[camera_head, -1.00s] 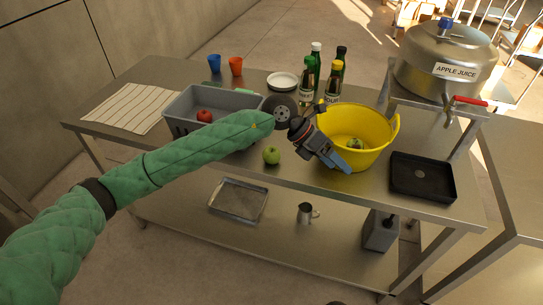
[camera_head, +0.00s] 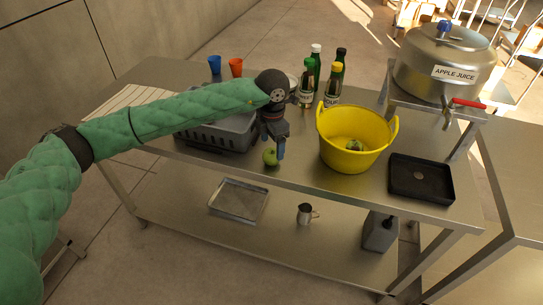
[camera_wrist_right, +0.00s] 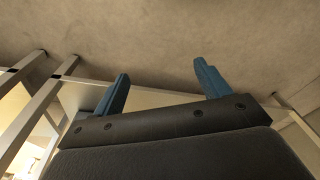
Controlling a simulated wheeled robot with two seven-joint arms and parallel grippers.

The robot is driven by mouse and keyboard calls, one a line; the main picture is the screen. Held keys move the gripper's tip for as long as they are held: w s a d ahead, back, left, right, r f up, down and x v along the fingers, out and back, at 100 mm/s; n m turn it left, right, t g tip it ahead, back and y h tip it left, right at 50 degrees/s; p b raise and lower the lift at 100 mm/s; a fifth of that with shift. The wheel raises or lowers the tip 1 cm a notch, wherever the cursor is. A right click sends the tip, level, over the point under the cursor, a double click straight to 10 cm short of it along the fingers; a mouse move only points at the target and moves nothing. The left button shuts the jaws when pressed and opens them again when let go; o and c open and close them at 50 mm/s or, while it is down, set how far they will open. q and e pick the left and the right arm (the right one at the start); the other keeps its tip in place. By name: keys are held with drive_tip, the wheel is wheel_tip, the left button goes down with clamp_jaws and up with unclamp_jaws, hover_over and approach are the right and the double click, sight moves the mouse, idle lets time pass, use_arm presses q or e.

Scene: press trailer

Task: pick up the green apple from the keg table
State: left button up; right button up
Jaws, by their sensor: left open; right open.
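The green apple (camera_head: 270,157) sits near the front edge of the steel table (camera_head: 310,178) in the head view. My left gripper (camera_head: 276,152) is just above and beside it, fingers pointing down, with the apple partly behind or between them; I cannot tell which. The left jaws are open. My right gripper (camera_wrist_right: 164,92) shows only in the right wrist view, open with nothing between its blue fingers. The keg (camera_head: 445,62) labelled "APPLE JUICE" stands on a raised stand at the right.
A yellow tub (camera_head: 350,125) stands right of the apple, holding something green. A grey crate (camera_head: 215,138) is to the left, partly hidden by my arm. Bottles (camera_head: 333,85) stand behind. A black tray (camera_head: 421,180) lies at the right.

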sight(272, 151)
use_arm(q)
wheel_tip(272, 151, down, 5)
drive_tip(key=p, duration=0.3)
drive_tip(key=shift+w+a+r, duration=0.1)
drive_tip(key=shift+w+r, duration=0.05)
drive_tip(key=shift+r, duration=0.05)
drive_tip(key=shift+f, duration=0.35)
drive_tip(key=c, duration=1.1)
drive_tip(key=shift+o, duration=0.2)
use_arm(e)
wheel_tip(272, 151, down, 10)
drive_tip(key=s+d, duration=0.2)
drive_tip(key=shift+s+f, duration=0.15)
drive_tip(key=shift+s, duration=0.15)
use_arm(q)
drive_tip(key=shift+r, duration=0.15)
use_arm(e)
drive_tip(key=shift+f, duration=0.1)
